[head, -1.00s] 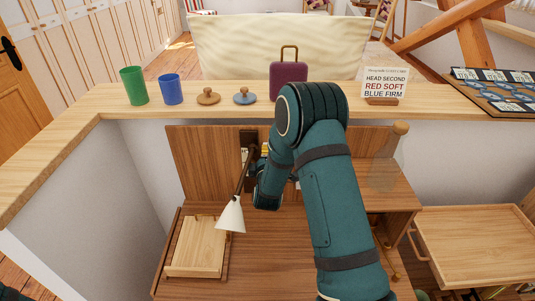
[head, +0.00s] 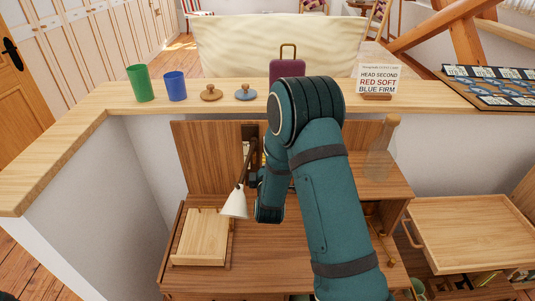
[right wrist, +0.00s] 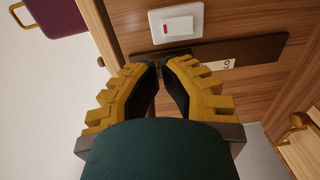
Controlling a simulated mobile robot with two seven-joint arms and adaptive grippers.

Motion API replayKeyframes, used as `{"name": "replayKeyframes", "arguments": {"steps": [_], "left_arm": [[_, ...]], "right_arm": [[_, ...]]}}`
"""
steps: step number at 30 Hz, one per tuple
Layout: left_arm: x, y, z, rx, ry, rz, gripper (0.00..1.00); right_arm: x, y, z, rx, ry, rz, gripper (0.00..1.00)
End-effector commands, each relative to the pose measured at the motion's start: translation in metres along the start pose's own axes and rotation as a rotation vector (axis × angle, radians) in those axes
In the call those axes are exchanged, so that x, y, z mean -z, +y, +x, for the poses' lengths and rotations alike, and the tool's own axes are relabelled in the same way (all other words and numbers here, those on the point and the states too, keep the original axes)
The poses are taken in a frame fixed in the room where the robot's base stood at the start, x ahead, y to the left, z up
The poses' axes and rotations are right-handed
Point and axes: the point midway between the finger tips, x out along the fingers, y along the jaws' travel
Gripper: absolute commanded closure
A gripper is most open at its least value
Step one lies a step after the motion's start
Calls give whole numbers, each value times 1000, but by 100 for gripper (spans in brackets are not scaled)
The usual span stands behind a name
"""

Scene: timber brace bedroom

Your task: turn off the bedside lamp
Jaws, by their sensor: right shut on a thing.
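The bedside lamp has a white cone shade (head: 235,204) on a thin dark stem, hanging from a dark plate (head: 250,134) on the wooden back panel. In the right wrist view, a white wall switch (right wrist: 177,25) with a red mark sits on the panel beside the dark plate (right wrist: 265,49), which carries a small label. My right gripper (right wrist: 160,65) has its fingertips together at the plate's edge, just apart from the switch in the picture. What is between the fingers is hidden. In the head view my arm mostly covers this gripper.
A ledge (head: 70,150) above holds a green cup (head: 139,84), a blue cup (head: 175,87), two knobbed discs, a purple case (head: 287,69) and a sign (head: 377,80). A light wooden tray (head: 202,237) lies below the shade.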

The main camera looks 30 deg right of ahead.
Motion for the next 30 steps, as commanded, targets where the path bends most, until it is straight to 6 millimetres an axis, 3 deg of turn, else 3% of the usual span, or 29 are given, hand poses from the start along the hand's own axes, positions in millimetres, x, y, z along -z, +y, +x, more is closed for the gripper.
{"name": "replayKeyframes", "arguments": {"steps": [3, 9, 30], "left_arm": [[0, 1, -3, 0, -2, 0, 53], [-1, 1, -4, 0, -3, -1, 53], [-1, 1, -4, 0, -3, -1, 53]], "right_arm": [[1, 2, -22, 2, 2, -1, 100], [0, 3, -42, 0, 1, 0, 100], [0, 3, -45, 0, 0, 0, 100]]}}
